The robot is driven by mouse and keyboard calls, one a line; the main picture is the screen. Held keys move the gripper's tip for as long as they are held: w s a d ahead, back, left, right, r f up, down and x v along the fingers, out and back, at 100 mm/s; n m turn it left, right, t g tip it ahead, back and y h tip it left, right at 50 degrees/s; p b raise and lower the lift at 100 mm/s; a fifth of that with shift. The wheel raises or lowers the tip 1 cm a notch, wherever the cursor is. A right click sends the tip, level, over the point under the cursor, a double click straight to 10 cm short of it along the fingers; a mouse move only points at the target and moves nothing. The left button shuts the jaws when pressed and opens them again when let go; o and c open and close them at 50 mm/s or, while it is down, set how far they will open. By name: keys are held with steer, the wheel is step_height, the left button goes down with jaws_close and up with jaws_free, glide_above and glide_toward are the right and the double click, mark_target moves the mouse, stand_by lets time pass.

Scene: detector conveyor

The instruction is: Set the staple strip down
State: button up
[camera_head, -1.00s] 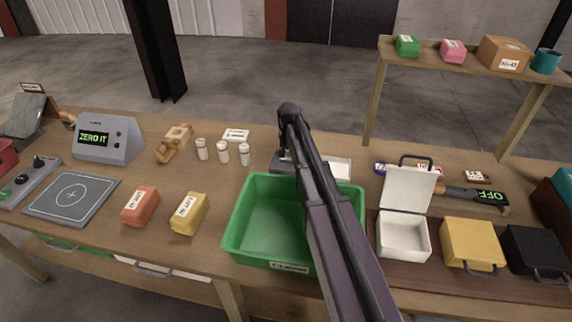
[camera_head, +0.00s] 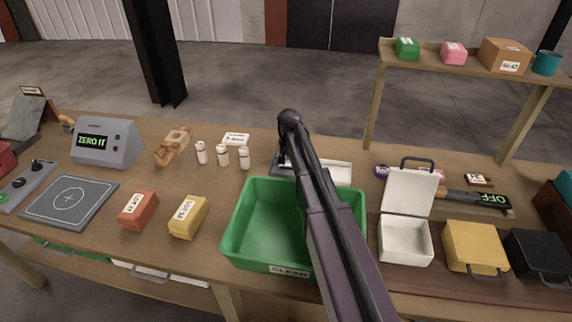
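I cannot make out the staple strip in this view. My arm reaches from the lower right up to the middle of the table, and my gripper is hidden behind it. A dark grey item (camera_head: 281,165) shows partly behind the arm, with a white area (camera_head: 341,173) to the right of the arm. The arm hides what lies between them. A green bin (camera_head: 238,251) labelled "CLEAN" stands in front, partly covered by the arm.
Several white bottles (camera_head: 222,156) stand left of the arm. Red (camera_head: 138,210) and yellow (camera_head: 187,217) blocks lie nearer. An open white case (camera_head: 404,240), a closed yellow case (camera_head: 474,247) and a black case (camera_head: 538,253) stand right.

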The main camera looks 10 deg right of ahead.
mark_target(289, 166)
steer(key=shift+r, duration=0.1)
step_height(289, 166, up, 12)
steer(key=p, duration=1.2)
stand_by(0.3)
stand_by(0.6)
steer(key=shift+s, duration=0.1)
steer(key=s+n, duration=0.4)
steer(key=s, duration=2.1)
steer(key=shift+a+n, duration=0.3)
steer(key=shift+a, duration=0.1)
steer(key=shift+s, duration=0.1)
